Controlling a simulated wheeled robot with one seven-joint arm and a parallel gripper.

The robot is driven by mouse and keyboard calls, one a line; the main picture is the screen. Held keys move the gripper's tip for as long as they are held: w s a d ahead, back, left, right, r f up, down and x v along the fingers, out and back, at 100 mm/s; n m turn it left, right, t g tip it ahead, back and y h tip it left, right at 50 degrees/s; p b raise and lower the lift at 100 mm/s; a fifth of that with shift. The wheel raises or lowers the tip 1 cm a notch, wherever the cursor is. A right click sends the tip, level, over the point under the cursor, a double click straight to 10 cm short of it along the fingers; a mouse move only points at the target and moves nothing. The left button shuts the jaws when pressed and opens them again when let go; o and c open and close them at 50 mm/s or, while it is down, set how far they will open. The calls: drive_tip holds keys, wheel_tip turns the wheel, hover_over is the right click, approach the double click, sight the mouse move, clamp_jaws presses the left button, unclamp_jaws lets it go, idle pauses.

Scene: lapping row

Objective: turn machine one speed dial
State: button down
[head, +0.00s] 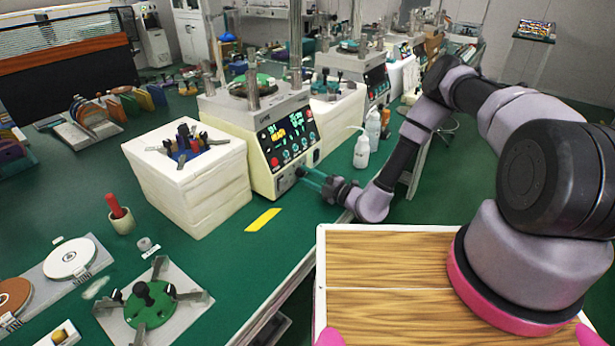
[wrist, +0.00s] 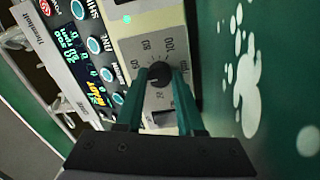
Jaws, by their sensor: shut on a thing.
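The machine with the lit control panel (head: 288,140) stands on the green bench in the head view. In the wrist view its speed dial (wrist: 160,71) is a small black knob on a grey plate (wrist: 150,47) with a printed number scale. My gripper (head: 304,174) reaches the lower right of the machine's front in the head view. In the wrist view the two teal fingers of my gripper (wrist: 161,82) are shut on the dial, one on each side. The fingers hide part of the knob and scale, so I cannot read the exact setting.
A white block stack (head: 190,180) stands left of the machine. A yellow strip (head: 263,220) lies on the bench in front. A plate with a green disc (head: 150,305) and a cup with a red handle (head: 120,215) are nearer.

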drive_tip(key=shift+m, duration=0.6)
drive_tip(key=c, duration=0.5)
unclamp_jaws()
drive_tip(key=v, duration=1.1)
